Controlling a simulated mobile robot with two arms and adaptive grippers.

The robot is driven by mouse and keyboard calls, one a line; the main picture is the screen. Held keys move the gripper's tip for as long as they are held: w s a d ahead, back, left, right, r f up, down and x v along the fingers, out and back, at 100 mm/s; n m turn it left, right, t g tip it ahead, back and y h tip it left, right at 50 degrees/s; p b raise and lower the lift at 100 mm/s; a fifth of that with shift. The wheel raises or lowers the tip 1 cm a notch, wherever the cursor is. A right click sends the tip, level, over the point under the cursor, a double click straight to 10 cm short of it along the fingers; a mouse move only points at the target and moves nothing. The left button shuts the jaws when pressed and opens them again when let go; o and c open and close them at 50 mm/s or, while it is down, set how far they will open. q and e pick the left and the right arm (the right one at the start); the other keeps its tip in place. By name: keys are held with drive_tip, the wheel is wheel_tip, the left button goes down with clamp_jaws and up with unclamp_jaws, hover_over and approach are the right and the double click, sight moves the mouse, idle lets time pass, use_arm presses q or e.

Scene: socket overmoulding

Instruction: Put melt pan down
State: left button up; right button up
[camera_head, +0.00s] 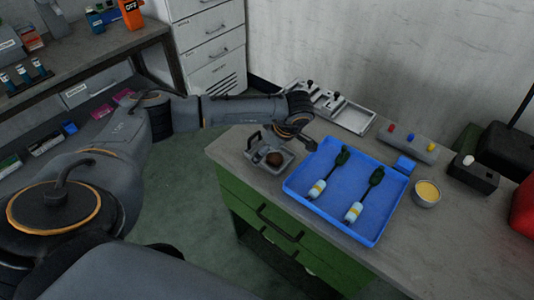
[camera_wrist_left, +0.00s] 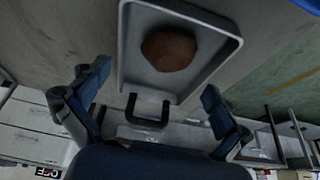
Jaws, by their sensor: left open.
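The melt pan (camera_head: 283,167) is a small grey tray with a loop handle and a round brown lump in it. It rests on the grey bench top near the left corner in the head view. The left wrist view shows the pan (camera_wrist_left: 197,83) at the top, with its dark handle (camera_wrist_left: 148,122) pointing toward my wrist. My left gripper (camera_wrist_left: 156,85) is open, its two blue-grey fingers apart on either side of the handle and not touching it. In the head view my left gripper (camera_head: 298,132) is just beside the pan. My right gripper is out of view.
A blue tray (camera_head: 300,190) with two cable plugs lies right of the pan. A metal mould fixture (camera_head: 352,117) is behind. A button box (camera_head: 407,145), a cup of yellow granules (camera_head: 427,193) and a black box (camera_head: 473,174) stand farther right. The bench's left edge is close to the pan.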

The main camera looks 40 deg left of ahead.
use_arm(q)
drive_tip(key=c, duration=1.2)
